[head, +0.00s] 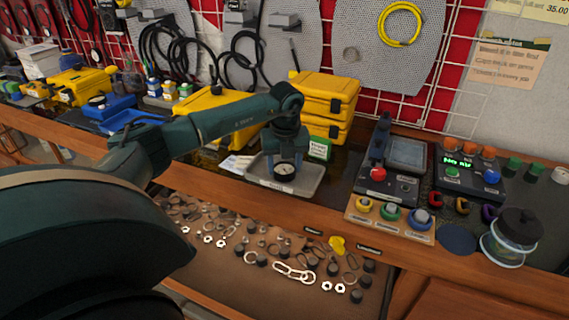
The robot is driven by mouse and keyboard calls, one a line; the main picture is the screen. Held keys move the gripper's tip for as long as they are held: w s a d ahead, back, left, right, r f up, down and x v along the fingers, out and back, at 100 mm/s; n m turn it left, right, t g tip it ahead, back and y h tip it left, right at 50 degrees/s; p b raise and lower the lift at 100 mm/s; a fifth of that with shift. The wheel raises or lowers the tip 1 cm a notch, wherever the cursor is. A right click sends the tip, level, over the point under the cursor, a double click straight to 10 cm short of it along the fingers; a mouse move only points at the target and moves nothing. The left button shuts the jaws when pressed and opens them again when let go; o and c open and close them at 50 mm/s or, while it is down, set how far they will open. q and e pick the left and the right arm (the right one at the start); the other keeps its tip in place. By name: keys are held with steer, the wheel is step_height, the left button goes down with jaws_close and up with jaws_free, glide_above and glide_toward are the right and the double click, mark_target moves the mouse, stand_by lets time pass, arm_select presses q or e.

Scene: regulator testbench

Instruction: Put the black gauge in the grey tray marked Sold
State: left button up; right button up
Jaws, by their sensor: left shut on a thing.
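The black gauge (284,171) has a round pale dial with a dark rim. It is held in my left gripper (286,160), which points down from the end of my left arm. The gripper is shut on the gauge. The gauge is over the grey tray (309,184), a shallow tray on the bench with a small label on its front edge, too small to read. I cannot tell whether the gauge touches the tray floor. My right gripper is not in view.
Yellow cases (327,95) and a green box (319,149) stand behind the tray. A test unit with a red knob (378,172) is to its right. An open drawer (240,285) of loose rings and fittings lies below. A lidded jar (512,238) stands at the right.

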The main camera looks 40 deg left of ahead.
mark_target(285, 172)
arm_select(q)
steer(key=shift+f, duration=0.15)
steer(key=o, duration=1.1)
steer(key=shift+r, duration=0.3)
steer(key=r, duration=0.7)
steer(key=s+d+r, duration=0.1)
steer(key=r, duration=0.3)
steer(key=shift+d+r, duration=0.1)
steer(key=shift+r, duration=0.25)
